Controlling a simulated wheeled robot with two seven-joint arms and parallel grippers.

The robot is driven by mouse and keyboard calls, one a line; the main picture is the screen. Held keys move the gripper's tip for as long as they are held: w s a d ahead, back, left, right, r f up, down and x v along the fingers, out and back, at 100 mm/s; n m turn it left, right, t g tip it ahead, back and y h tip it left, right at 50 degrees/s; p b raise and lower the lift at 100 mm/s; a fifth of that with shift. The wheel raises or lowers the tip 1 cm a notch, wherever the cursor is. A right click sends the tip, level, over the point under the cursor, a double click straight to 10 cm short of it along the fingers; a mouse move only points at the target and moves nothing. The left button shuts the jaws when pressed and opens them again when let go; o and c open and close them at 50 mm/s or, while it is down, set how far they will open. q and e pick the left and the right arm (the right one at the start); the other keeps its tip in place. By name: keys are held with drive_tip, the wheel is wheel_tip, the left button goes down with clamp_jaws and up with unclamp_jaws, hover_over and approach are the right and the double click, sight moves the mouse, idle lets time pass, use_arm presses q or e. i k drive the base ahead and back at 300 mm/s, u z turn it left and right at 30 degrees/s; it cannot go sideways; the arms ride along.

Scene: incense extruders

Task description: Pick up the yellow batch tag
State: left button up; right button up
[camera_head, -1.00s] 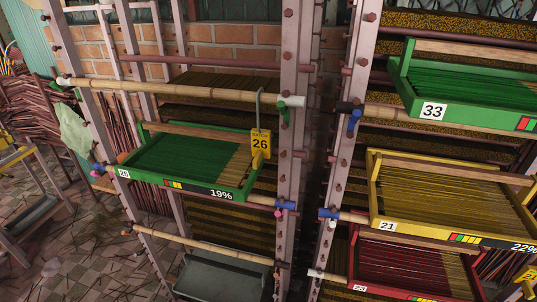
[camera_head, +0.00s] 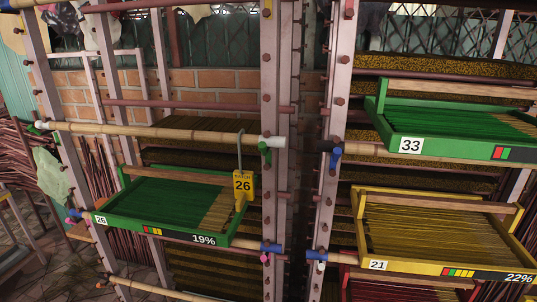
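The yellow batch tag (camera_head: 243,186) reads "BATCH 26". It hangs by a grey hook from a bamboo pole (camera_head: 150,131) on the left rack. It hangs at the right end of the green tray numbered 26 (camera_head: 122,223), which is marked 19% and holds green and tan sticks. I cannot tell if the tag touches the tray. Neither of my grippers is in view.
Metal rack uprights (camera_head: 272,130) stand just right of the tag. On the right rack are a green tray numbered 33 (camera_head: 455,152) and a yellow tray numbered 21 (camera_head: 420,266). A red tray edge (camera_head: 385,292) shows below. Stick bundles (camera_head: 22,150) stand at the far left.

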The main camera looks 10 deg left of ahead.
sight(243, 180)
drive_tip(key=u, duration=0.05)
drive_tip(key=k, duration=1.15)
drive_tip(key=z, duration=0.75)
drive_tip(key=i, duration=1.45)
drive_tip(key=u, duration=0.7)
